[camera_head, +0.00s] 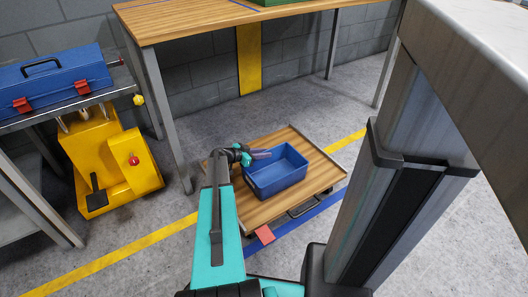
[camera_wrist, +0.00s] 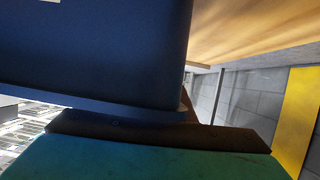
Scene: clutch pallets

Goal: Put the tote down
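The blue open-topped tote (camera_head: 275,180) looks upright and empty in the head view, over the wooden deck of a low cart (camera_head: 318,178). My gripper (camera_head: 258,154) reaches it from the left, at its left rim, and appears shut on the tote's wall. In the wrist view the dark blue side of the tote (camera_wrist: 95,50) fills the upper left, against a dark part of my gripper (camera_wrist: 160,137). The tote's underside is hidden, so I cannot tell whether it touches the deck.
A wooden workbench (camera_head: 200,20) stands behind the cart. At left are a yellow machine (camera_head: 115,165) and a bench with a blue toolbox (camera_head: 55,80). A grey post stands close on the right. Deck shows bare right of the tote. Yellow and blue lines mark the floor.

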